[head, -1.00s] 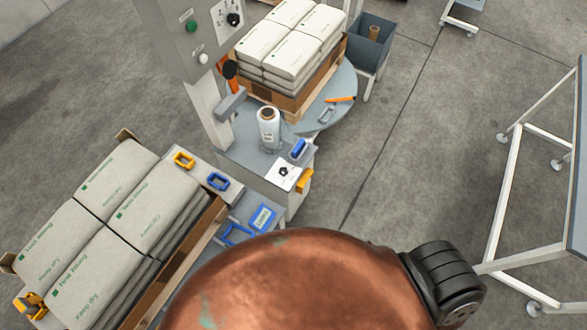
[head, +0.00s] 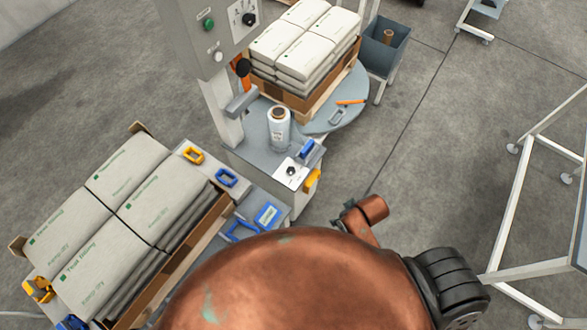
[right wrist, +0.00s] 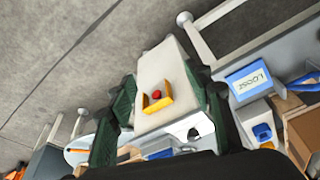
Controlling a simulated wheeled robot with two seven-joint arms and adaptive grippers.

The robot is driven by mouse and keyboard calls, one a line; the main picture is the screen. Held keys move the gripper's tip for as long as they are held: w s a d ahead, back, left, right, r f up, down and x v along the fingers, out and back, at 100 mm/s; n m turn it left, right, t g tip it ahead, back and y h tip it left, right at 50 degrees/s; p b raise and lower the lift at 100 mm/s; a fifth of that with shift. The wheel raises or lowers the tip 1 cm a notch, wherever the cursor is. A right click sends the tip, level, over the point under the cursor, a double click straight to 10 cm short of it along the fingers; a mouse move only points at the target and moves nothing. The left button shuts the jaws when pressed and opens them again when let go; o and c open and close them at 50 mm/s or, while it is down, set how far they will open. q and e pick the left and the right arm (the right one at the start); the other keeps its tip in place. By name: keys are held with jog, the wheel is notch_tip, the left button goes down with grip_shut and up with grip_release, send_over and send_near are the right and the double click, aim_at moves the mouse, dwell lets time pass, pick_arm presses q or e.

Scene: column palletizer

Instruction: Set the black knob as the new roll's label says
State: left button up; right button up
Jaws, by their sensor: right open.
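A black knob (head: 290,171) sits on a white plate on top of the grey cabinet; another black knob (head: 249,19) is on the column's control panel. I cannot read their settings. A white roll (head: 279,128) stands upright on the cabinet; its label is too small to read. My right wrist (head: 362,214) shows past my copper arm, right of the cabinet. In the right wrist view, my right gripper (right wrist: 160,86) has its dark green fingers apart, with the cabinet's pale side, a yellow bracket (right wrist: 157,104) and a red button (right wrist: 156,95) in view between them. My left gripper is out of view.
A blue-framed card (head: 267,215) lies beside the cabinet; it also shows in the right wrist view (right wrist: 250,82), its lettering hard to read. Stacked sacks stand left (head: 130,205) and behind on a turntable (head: 325,122). A metal frame stands right; floor between is clear.

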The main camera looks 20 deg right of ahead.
jog(key=w+a+f+n+g+y, duration=0.1)
jog(key=w+a+f+n+g, duration=0.1)
jog(key=w+a+n, duration=0.9)
notch_tip(320, 180, up, 3)
jog(key=n+g+h, duration=0.1)
jog(key=n+h, duration=0.1)
send_over(290, 170)
jog(key=shift+s+r, duration=0.1)
jog(key=shift+r, duration=0.05)
notch_tip(290, 170, down, 8)
jog(key=shift+r+b, duration=0.25)
jog(key=shift+b, duration=0.85)
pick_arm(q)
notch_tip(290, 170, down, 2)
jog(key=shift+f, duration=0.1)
pick_arm(e)
jog(key=shift+c, duration=0.5)
jog(key=c, duration=1)
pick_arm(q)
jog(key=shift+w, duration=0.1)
